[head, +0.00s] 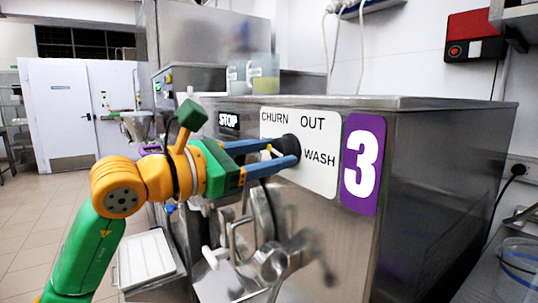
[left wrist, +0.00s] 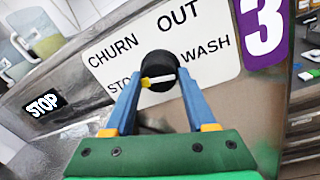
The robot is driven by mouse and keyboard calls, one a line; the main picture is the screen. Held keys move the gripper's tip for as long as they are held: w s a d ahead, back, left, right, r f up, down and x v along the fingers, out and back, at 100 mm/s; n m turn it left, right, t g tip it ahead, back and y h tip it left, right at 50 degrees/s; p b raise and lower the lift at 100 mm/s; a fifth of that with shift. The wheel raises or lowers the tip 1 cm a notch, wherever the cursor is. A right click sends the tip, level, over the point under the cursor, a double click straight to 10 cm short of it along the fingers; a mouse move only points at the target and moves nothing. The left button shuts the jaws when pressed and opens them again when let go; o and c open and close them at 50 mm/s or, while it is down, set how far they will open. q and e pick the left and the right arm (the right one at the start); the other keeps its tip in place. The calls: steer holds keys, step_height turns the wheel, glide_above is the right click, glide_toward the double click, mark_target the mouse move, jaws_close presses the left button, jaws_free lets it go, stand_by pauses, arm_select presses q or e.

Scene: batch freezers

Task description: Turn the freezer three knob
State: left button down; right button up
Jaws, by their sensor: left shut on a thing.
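The freezer three knob (left wrist: 161,62) is round and black with a pale, yellow-tipped pointer. It sits on a white label plate (head: 316,180) marked CHURN, OUT and WASH, beside the purple sign with a white 3 (head: 362,165). In the left wrist view the pointer lies nearly level across the knob, its yellow end at the left, near a partly hidden STO... label. My left gripper (head: 281,152) is shut on the knob, with one blue finger on each side of it. The fingers hide part of the knob in the head view. My right gripper is not in view.
A black STOP label (head: 228,121) is left of the plate. Metal fittings (head: 285,255) stick out from the front below my gripper. A white tray (head: 150,259) is at lower left. Jugs (head: 264,77) stand behind the freezer top. Open tiled floor lies at left.

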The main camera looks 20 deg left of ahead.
arm_select(q)
steer(key=m, duration=0.4)
steer(key=shift+m, duration=0.4)
steer(key=m, duration=0.4)
steer(key=shift+a+m+h, duration=0.1)
steer(key=shift+m+h, duration=0.3)
steer(key=shift+m, duration=0.3)
steer(key=c, duration=0.5)
jaws_free()
steer(key=shift+o, duration=1.4)
steer(key=shift+w, duration=0.25)
steer(key=shift+f, duration=0.1)
